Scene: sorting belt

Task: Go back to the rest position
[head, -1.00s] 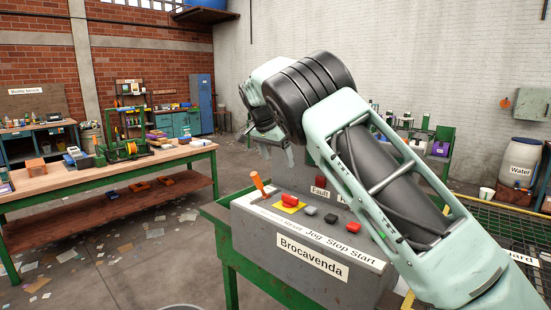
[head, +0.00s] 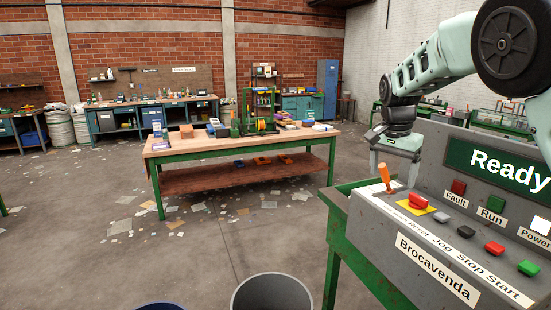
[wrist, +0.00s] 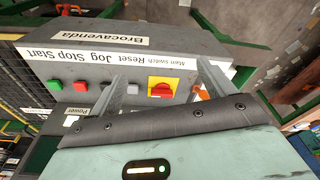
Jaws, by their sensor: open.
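My gripper (head: 394,172) hangs beyond the left end of the grey control box in the head view, pointing down. Its fingers are apart with nothing between them. The wrist view shows the two fingers (wrist: 162,76) spread over the box face, near the red knob on its yellow plate (wrist: 162,90). The box (head: 375,230) reads "Brocavenda". I cannot tell whether the gripper touches anything.
A wooden-topped green bench (head: 190,151) with tools and bins stands to the left. Workbenches and a blue cabinet (head: 327,90) line the brick wall. A grey round bin (head: 271,292) stands at the front. Papers litter the open floor between.

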